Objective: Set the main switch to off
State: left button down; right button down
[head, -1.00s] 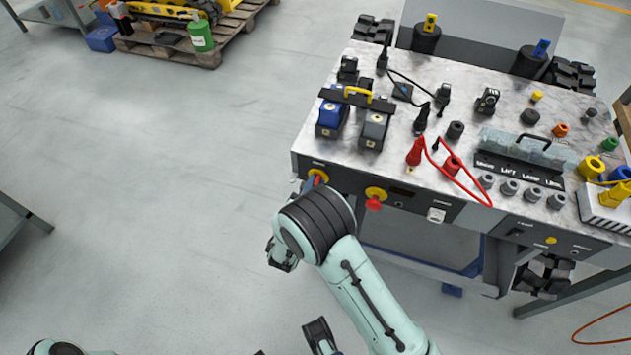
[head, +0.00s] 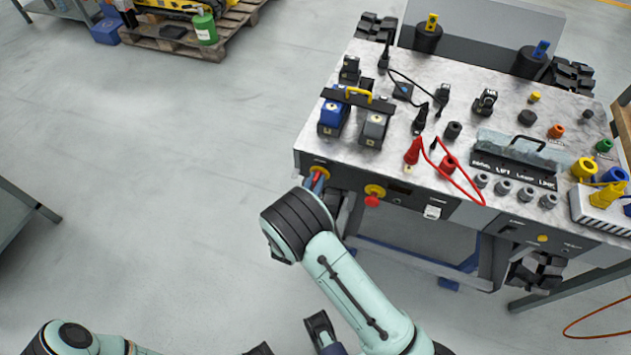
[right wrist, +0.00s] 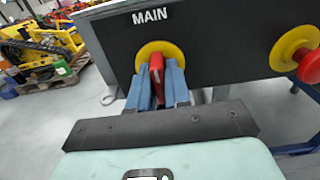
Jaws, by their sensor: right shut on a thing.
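The main switch is a red handle (right wrist: 156,68) on a yellow disc (right wrist: 150,50) under the label MAIN, on the dark front panel of the carrier. In the head view its yellow disc (head: 318,171) shows at the panel's left end. My right gripper (right wrist: 157,78) is shut on the red handle, with blue fingers on both sides of it. The handle stands about upright in the wrist view. In the head view my right forearm partly hides this gripper (head: 316,183). Dark parts, probably of my left gripper (head: 320,328), show at the bottom edge; its jaws cannot be made out.
A red knob on a yellow disc (head: 373,195) sits on the panel right of the switch. The marble top (head: 470,95) carries batteries, plugs and red cables. A pallet (head: 195,40) stands at the far left. The floor left of the carrier is clear.

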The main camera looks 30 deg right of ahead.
jog(key=c, duration=1.2)
grip_release()
jog(key=shift+o, duration=0.2)
jog(key=v, duration=1.3)
jog(key=shift+s+a, duration=0.15)
jog(key=shift+s, duration=0.05)
